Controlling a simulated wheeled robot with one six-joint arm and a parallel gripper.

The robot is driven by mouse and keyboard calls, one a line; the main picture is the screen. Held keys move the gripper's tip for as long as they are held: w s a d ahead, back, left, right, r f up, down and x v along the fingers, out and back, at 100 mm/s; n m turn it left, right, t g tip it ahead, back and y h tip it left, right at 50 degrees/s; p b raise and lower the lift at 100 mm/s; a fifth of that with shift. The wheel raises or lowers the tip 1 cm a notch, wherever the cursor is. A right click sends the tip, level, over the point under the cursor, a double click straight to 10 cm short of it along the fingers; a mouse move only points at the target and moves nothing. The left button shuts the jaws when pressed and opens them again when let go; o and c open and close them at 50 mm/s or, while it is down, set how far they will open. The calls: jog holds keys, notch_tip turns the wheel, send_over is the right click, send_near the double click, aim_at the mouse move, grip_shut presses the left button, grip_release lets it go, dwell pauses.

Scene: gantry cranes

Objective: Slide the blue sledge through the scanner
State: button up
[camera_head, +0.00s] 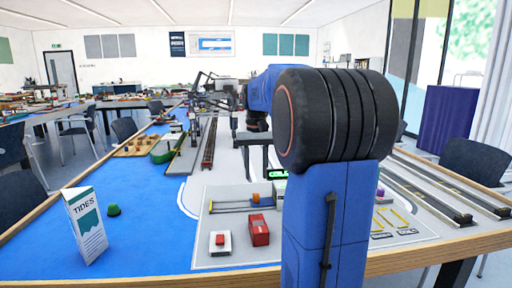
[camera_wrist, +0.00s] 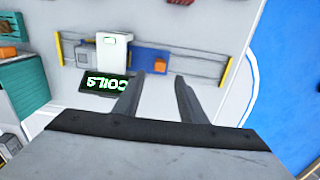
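The blue sledge (camera_wrist: 147,62) carries an orange block (camera_wrist: 162,47) and sits on a rail track beside the white scanner (camera_wrist: 113,52). In the wrist view the sledge is just right of the scanner. In the head view the orange block (camera_head: 255,198) shows on the track, and the scanner (camera_head: 279,190) is partly hidden by my arm. My gripper (camera_wrist: 159,77) is open and empty, its two fingers apart. In the picture its tips lie just below the sledge; I cannot tell their height above it.
A lit green-lettered sign (camera_wrist: 104,83) is by the scanner. Yellow end posts (camera_wrist: 225,72) close the track. A red box (camera_head: 259,230) and a red button on a white base (camera_head: 220,243) stand in front of the track. A TIDES card (camera_head: 86,226) stands on the blue area.

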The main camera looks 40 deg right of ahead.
notch_tip(320, 180, up, 10)
send_over(252, 203)
jog(key=d, duration=0.2)
jog(key=shift+s+a+f, duration=0.2)
